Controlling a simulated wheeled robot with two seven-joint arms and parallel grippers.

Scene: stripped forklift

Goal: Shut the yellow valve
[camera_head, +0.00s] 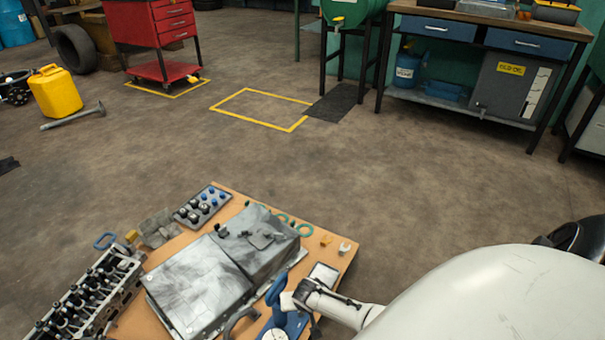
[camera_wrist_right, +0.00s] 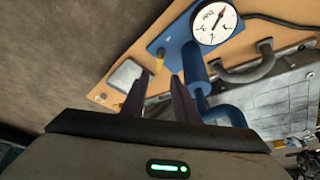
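My left gripper is in neither view.
The fitting is at the near edge of a wooden board (camera_head: 175,262) bearing a grey metal case (camera_head: 196,285), an engine head (camera_head: 90,297) and small parts. A thick blue pipe (camera_wrist_right: 194,68) rises close to the right finger. A green tank with a yellow tap (camera_head: 338,20) is far off.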

